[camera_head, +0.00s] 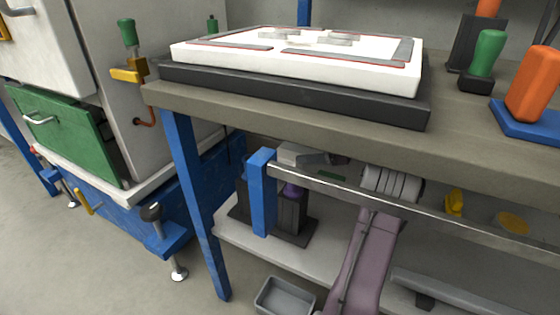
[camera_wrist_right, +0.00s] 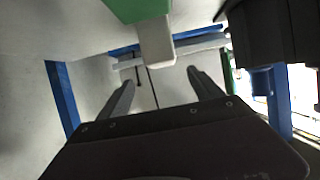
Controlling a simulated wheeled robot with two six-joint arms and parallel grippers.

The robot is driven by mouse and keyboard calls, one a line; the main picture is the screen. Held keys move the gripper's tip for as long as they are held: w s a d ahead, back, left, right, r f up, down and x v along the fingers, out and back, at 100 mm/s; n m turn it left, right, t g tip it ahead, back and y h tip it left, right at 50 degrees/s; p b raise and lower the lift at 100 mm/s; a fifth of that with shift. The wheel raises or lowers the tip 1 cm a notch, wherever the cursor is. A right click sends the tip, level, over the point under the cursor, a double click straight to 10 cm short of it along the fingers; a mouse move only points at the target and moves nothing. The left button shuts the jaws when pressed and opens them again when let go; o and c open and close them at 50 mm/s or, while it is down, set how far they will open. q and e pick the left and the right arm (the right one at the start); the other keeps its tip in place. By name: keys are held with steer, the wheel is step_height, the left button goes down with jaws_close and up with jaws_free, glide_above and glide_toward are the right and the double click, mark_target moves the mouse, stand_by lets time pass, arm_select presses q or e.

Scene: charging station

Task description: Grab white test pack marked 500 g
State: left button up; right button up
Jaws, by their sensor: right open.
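I cannot read a 500 g mark on anything in either view. A green block (camera_wrist_right: 138,8) with a whitish end (camera_wrist_right: 155,42) is near the fingers, at the top of that view. I cannot make out my left gripper.
A white panel (camera_head: 300,65) on a black base sits on the bench top (camera_head: 450,125). Green and orange handled items stand at the right.

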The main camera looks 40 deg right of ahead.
mark_target(287, 154)
steer(key=x, duration=0.9)
steer(key=shift+s+a+f, duration=0.1)
steer(key=shift+s+a, duration=0.05)
steer(key=shift+s, duration=0.05)
jaws_close()
